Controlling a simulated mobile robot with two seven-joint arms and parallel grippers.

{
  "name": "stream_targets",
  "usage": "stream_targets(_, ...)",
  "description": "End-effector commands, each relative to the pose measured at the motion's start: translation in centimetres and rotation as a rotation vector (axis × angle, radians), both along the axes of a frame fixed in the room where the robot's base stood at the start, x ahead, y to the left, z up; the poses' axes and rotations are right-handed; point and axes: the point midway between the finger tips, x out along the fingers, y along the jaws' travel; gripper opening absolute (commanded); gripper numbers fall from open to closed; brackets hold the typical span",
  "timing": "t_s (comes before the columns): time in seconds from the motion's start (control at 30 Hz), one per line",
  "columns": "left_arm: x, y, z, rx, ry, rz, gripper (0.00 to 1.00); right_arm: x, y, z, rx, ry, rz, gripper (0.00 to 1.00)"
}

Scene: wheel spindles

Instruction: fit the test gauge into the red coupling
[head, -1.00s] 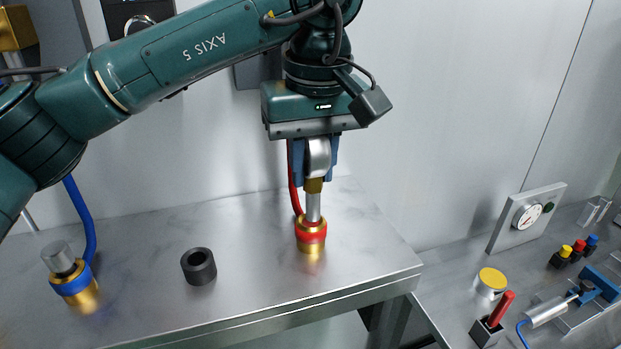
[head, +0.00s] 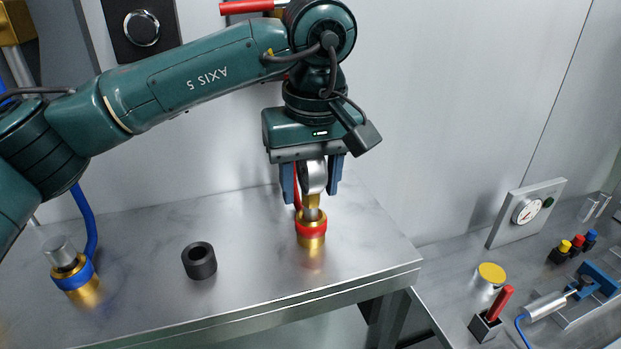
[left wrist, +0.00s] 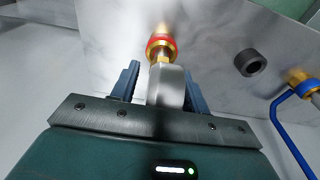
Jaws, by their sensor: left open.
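The test gauge (head: 313,176) is a silver round body with a brass stem. It stands roughly upright, its lower stem inside the red-banded brass coupling (head: 311,233) on the metal bench. In the left wrist view the gauge (left wrist: 167,88) shows between my fingers, with the red coupling (left wrist: 160,46) beyond it. My left gripper (head: 312,190) points down and is open, its blue fingers on either side of the gauge with gaps visible. How deep the stem sits is hidden inside the coupling. My right gripper is not in view.
A blue-banded coupling (head: 75,279) with a grey plug stands at the bench's left. A black ring (head: 203,270) lies between the couplings. A red hose rises behind the red coupling. A lower surface at right holds a yellow-topped can (head: 491,272) and a red-handled switch (head: 493,308).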

Motion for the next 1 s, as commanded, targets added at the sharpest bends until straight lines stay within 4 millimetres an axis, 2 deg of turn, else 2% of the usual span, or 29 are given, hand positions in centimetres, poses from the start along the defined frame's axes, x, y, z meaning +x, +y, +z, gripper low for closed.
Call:
stream_targets(0.27,0.0,0.0,0.8,-0.001,-0.003,0.000,0.45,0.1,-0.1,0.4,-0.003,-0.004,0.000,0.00)
stream_targets(0.37,-0.2,-0.1,2.2,-0.001,-0.003,0.001,0.45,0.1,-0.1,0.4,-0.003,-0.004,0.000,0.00)
stream_targets(0.6,-0.8,-0.3,7.4,0.000,-0.003,0.002,0.45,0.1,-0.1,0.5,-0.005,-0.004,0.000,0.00)
stream_targets(0.8,-1.1,-0.4,10.9,0.000,-0.003,0.001,0.45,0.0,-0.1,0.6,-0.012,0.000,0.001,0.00)
stream_targets(1.0,-1.3,-0.4,12.2,0.000,-0.001,0.001,0.45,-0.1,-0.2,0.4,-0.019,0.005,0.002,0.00)
